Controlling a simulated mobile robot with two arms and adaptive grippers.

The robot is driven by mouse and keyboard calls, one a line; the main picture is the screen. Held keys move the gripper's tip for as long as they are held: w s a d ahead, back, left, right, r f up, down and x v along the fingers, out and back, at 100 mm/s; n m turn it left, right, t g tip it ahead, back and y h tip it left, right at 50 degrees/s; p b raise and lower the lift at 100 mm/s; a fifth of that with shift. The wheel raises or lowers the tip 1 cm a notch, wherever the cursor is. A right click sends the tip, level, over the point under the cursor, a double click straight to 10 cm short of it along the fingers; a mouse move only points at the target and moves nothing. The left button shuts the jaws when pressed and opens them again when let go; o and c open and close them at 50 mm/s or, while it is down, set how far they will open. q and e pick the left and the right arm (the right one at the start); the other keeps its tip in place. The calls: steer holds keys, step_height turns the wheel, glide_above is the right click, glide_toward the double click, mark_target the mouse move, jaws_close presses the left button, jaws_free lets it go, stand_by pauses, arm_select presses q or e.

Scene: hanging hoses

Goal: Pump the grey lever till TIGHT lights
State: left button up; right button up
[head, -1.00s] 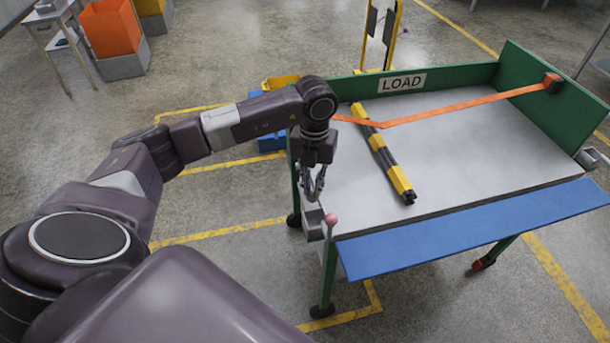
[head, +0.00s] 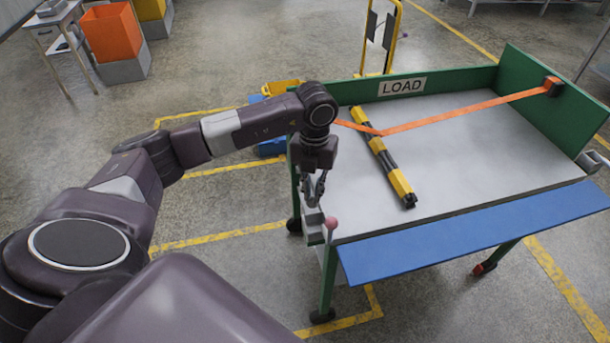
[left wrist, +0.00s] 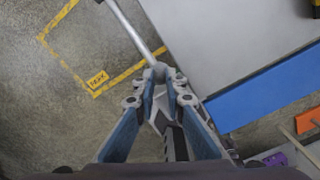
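The grey lever (left wrist: 135,27) shows in the left wrist view as a slim pale rod that runs from the top edge down to my left fingertips. My left gripper (left wrist: 165,76) has its fingertips drawn close together at the rod's near end and appears shut on it. In the head view my left gripper (head: 313,203) points down at the table's left front corner, where it hides most of the lever. A small pink ball (head: 331,223) stands on a short post just right of it. I see no lit TIGHT lamp. My right gripper is not in view.
The table (head: 480,150) has green walls and a LOAD sign (head: 402,87). An orange strap (head: 450,115) crosses a yellow and black bar (head: 384,158). A blue panel (head: 480,230) juts from the front edge. A yellow tag (left wrist: 97,80) shows over the floor, its lettering unclear.

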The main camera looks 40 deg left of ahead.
arm_select(q)
steer(key=shift+w+a+r+p, duration=0.1)
steer(key=shift+r+p, duration=1.15)
steer(key=shift+r, duration=0.95)
steer(key=r, duration=0.1)
steer(key=w+a+r+p, duration=0.1)
steer(key=r+p, duration=0.1)
steer(key=r, duration=0.1)
steer(key=shift+w+a, duration=0.15)
steer(key=shift+a, duration=0.1)
steer(key=shift+f, duration=0.1)
steer(key=shift+s+d+f+b, duration=0.2)
steer(key=shift+f+b, duration=0.3)
steer(key=shift+f, duration=0.2)
steer(key=shift+s+d+f+b, duration=0.15)
steer(key=shift+f+b, duration=0.3)
steer(key=shift+f, duration=0.3)
steer(key=shift+s+d+f+b, duration=0.2)
steer(key=shift+f+b, duration=0.3)
steer(key=shift+f, duration=0.2)
steer(key=shift+s+d+f+b, duration=0.2)
steer(key=shift+f+b, duration=0.35)
steer(key=shift+f, duration=0.25)
steer(key=shift+s+d+f+b, duration=0.15)
steer(key=shift+f+b, duration=0.35)
steer(key=shift+f, duration=0.25)
steer(key=shift+w, duration=0.1)
